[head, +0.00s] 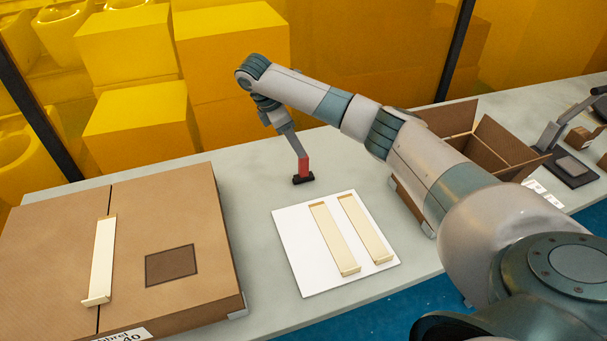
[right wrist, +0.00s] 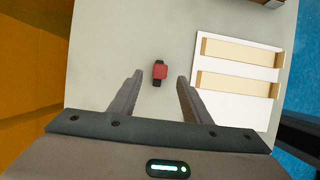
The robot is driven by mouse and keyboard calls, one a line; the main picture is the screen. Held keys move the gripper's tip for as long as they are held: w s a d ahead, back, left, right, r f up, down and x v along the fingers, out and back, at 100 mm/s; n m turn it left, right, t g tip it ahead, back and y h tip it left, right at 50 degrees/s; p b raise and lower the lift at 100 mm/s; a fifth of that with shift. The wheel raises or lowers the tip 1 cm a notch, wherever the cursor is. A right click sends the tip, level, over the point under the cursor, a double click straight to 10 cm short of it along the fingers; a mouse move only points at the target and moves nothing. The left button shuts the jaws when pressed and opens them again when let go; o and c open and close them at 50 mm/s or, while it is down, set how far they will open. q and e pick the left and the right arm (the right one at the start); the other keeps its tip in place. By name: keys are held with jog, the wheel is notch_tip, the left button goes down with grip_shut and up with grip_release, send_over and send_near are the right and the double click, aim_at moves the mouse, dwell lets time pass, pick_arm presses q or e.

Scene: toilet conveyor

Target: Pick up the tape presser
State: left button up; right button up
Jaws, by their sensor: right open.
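The tape presser (head: 305,169) is a small red block with a black base. It stands on the grey table behind the white board. In the right wrist view the tape presser (right wrist: 160,71) shows red with black ends, in the gap at the fingertips. My right gripper (head: 299,153) points down just above it, and its fingers overlap the top of the presser in the head view. In the right wrist view the right gripper (right wrist: 160,78) has its two fingers spread on either side of the presser, with clear gaps. My left gripper is not in view.
A white board (head: 292,238) with two cream strips (head: 335,238) lies in front of the presser. A large closed carton (head: 50,240) with another strip (head: 103,260) is at left. An open carton (head: 480,150) and black device (head: 572,165) are at right. Table around the presser is clear.

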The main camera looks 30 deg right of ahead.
aim_at(308, 165)
jog(key=p+x, duration=0.1)
jog(key=x, duration=0.2)
jog(key=shift+s+d+f, duration=0.1)
jog(key=shift+d+f, duration=0.15)
jog(key=shift+f, duration=0.35)
jog(key=shift+d+f, duration=0.25)
jog(key=shift+f, duration=0.4)
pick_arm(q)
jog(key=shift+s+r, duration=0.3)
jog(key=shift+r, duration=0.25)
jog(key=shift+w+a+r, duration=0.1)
pick_arm(e)
jog(key=shift+s+d+f+p, duration=0.1)
jog(key=shift+f+p, duration=0.15)
jog(key=shift+p, duration=0.2)
jog(key=shift+p+x, duration=0.75)
jog(key=shift+x, duration=1.6)
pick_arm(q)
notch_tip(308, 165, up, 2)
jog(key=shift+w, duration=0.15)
